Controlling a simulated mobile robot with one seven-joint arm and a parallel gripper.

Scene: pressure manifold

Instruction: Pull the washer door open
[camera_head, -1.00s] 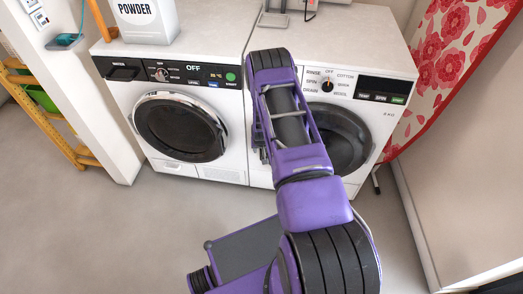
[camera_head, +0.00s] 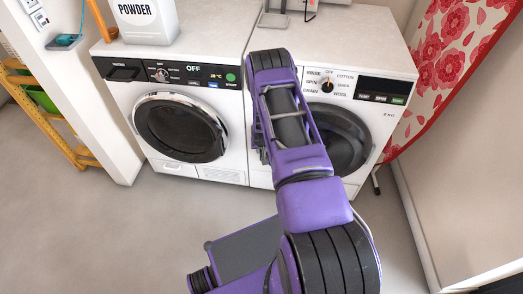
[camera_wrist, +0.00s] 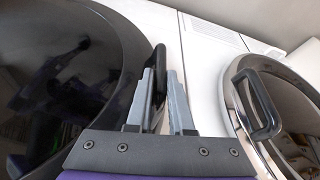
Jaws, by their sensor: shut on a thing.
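The right machine's front is marked RINSE, SPIN, DRAIN, and has a round dark door (camera_head: 346,148), partly hidden behind my arm. My gripper (camera_head: 263,155) is at the left edge of that door. In the wrist view the dark door (camera_wrist: 60,75) fills the left side, and my gripper (camera_wrist: 163,88) is shut on a black door handle (camera_wrist: 160,58) at the door's edge. The door looks closed or nearly closed; I cannot tell exactly.
The left machine (camera_head: 180,128) has a closed round door with a silver ring; its ring and black handle (camera_wrist: 266,108) show in the wrist view. A powder container (camera_head: 145,22) stands on top. The front floor is clear.

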